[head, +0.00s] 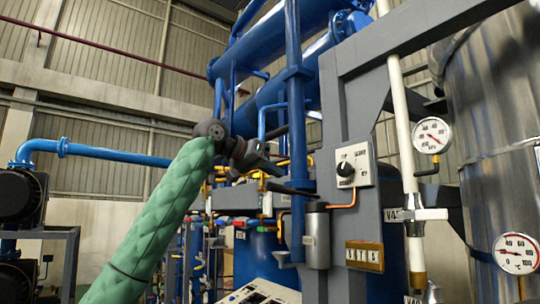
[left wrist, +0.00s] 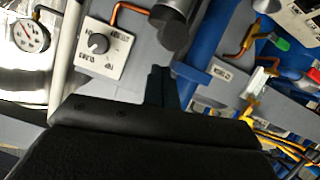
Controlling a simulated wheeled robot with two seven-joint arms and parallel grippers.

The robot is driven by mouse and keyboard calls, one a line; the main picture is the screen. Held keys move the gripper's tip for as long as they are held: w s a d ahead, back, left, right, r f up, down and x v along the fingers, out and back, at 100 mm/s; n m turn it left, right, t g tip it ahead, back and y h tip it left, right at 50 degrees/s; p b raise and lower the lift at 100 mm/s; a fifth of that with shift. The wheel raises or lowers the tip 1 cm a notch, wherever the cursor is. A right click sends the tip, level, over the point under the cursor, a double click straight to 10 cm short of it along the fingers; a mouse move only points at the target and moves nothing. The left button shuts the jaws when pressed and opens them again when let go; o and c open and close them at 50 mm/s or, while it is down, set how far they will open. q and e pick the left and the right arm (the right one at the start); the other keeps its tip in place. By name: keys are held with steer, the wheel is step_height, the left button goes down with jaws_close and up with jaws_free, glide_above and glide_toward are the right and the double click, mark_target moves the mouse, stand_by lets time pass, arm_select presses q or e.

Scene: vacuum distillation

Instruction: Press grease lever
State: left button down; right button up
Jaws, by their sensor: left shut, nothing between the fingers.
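A dark grease lever (head: 292,189) sticks out to the left above a silver grease cylinder (head: 317,238) on the grey column. A copper pipe joins the cylinder at its right. My left gripper (head: 277,171) is shut and empty, just above and left of the lever; I cannot tell whether they touch. In the left wrist view my shut fingers (left wrist: 161,86) point toward the dark and silver cylinder (left wrist: 174,18), seen tilted at the top. I cannot make out the lever in that view. My right gripper is not in view.
A panel with a black knob (head: 345,169) is on the column right of the lever. White pipes and gauges (head: 432,135) stand farther right by a steel tank (head: 495,130). A blue vertical pipe (head: 296,120) runs close behind my gripper. Open room lies to the left.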

arm_select(q)
steer(key=shift+s+a+f+p, duration=0.2)
steer(key=shift+f+p, duration=0.1)
steer(key=shift+f, duration=0.15)
steer(key=shift+d+f, duration=0.25)
steer(key=shift+f, duration=0.05)
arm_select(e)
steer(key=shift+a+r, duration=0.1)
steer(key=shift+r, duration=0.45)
arm_select(q)
steer(key=shift+s+a, duration=0.1)
steer(key=shift+a, duration=0.05)
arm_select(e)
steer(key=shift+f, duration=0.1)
arm_select(q)
steer(key=shift+s+f+b, duration=0.15)
steer(key=shift+f+b, duration=0.2)
steer(key=shift+b, duration=0.4)
steer(key=shift+w+f+h+b, duration=0.2)
steer(key=shift+w+h+b, duration=0.05)
steer(key=shift+h+b, duration=0.15)
steer(key=shift+t, duration=0.3)
steer(key=shift+s+b, duration=0.2)
steer(key=shift+b, duration=0.15)
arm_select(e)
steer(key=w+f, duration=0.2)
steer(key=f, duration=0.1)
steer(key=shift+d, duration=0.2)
